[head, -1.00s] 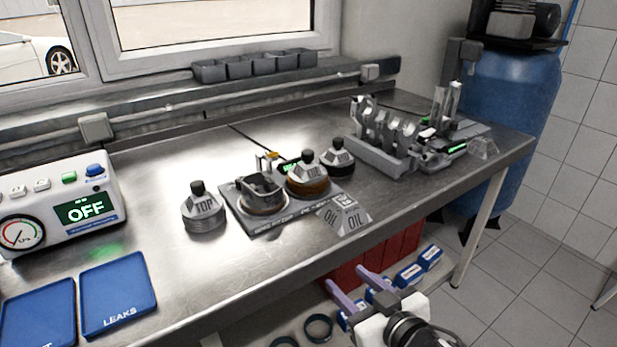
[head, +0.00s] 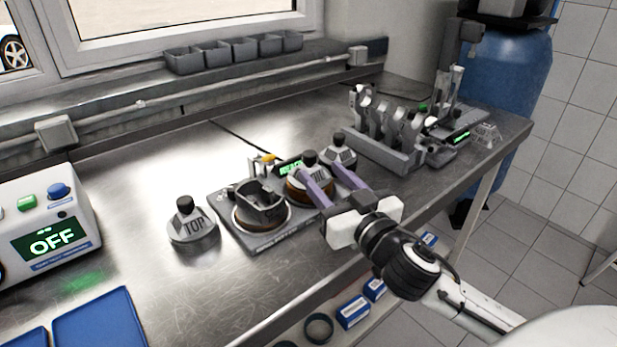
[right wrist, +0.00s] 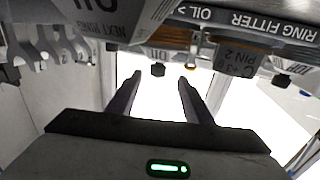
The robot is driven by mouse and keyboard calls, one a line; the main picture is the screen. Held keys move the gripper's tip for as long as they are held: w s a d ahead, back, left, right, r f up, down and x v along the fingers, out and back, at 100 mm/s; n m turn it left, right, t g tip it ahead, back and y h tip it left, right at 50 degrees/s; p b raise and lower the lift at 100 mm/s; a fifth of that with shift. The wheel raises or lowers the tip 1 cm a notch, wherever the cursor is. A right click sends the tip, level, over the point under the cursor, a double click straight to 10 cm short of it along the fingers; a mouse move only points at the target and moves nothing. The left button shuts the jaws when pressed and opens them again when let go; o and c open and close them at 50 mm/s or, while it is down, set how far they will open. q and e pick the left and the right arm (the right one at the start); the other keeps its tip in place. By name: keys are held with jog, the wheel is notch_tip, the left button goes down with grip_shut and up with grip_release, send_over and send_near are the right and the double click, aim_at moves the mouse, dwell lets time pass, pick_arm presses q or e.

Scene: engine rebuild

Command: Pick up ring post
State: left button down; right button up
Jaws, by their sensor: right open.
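A grey ring post marked OIL (head: 312,187) with a dark knob sits over a copper-coloured base at the right end of the ring fitter plate (head: 262,240). A grey post marked TOP (head: 193,230) stands on the bench to the left, and another grey post (head: 341,155) stands behind and to the right. My right gripper (head: 320,167) is open and empty, its purple fingers reaching over the OIL post and partly hiding it. In the right wrist view, a dark knob (right wrist: 158,70) shows between the open fingertips, apart from both. My left gripper is not in view.
A grey piston (head: 262,203) stands on the plate beside the OIL post. A grey rack of connecting-rod-like parts (head: 385,135) stands to the right. A pressure box reading OFF (head: 50,235) and blue trays (head: 100,330) are at left. The bench front edge runs below my right arm.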

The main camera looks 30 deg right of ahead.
aim_at(313, 165)
jog(key=shift+w+d+f+p, duration=0.1)
jog(key=shift+w+d+p, duration=0.1)
jog(key=shift+w, duration=0.7)
jog(key=shift+w+d+f+p, duration=0.15)
jog(key=shift+w, duration=0.75)
jog(key=shift+w+d+f+p, duration=0.1)
jog(key=shift+w+d+p, duration=0.1)
jog(key=shift+w, duration=0.7)
grip_shut()
